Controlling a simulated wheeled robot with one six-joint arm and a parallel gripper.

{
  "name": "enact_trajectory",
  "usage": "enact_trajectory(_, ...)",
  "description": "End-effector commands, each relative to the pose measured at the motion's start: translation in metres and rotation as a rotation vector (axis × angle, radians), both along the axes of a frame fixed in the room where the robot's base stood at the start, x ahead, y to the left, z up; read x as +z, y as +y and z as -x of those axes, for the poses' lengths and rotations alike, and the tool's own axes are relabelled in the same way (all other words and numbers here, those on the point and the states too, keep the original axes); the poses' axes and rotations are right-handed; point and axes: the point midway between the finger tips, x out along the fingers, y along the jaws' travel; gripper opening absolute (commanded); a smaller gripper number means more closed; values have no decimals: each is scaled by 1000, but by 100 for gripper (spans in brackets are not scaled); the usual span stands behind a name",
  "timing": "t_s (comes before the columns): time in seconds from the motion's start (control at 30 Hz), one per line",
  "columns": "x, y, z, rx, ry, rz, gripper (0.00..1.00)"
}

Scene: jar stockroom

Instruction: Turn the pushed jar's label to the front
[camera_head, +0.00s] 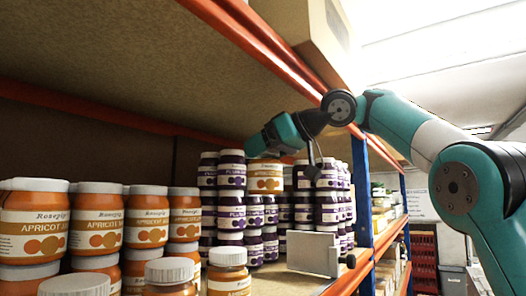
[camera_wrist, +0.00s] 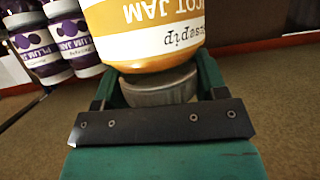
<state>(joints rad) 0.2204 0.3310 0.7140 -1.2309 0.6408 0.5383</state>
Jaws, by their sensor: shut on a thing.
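An apricot jam jar (camera_head: 265,178) with an orange and white label is among the purple-labelled plum jars, level with their upper rows. Its label faces the head camera. In the wrist view the apricot jar (camera_wrist: 150,30) shows its label upside down, partly cut off by the top edge. My gripper (camera_head: 266,155) comes in from above and is shut on the jar's lid; in the wrist view the grey lid (camera_wrist: 160,90) sits between the green fingers. I cannot tell whether the jar rests on the plum jar beneath it.
Plum jars (camera_head: 231,190) are stacked on both sides and below. Several apricot jars (camera_head: 97,222) stand at the left front. A blank pale plate (camera_head: 312,253) stands at the shelf edge. An orange beam (camera_head: 265,45) and a blue post (camera_head: 362,190) lie close to my arm.

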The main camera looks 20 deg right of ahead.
Motion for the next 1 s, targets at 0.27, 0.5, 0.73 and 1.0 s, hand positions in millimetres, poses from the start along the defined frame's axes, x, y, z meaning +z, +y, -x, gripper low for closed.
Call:
enact_trajectory(0.27, -45, 3, -3, 16, 5, -17, 0)
enact_trajectory(0.5, -115, 2, -4, 14, 2, -20, 0)
enact_trajectory(0.73, -156, 0, -2, 2, -4, -5, 0)
enact_trajectory(1.0, -172, -1, -1, 0, -6, -1, 0)
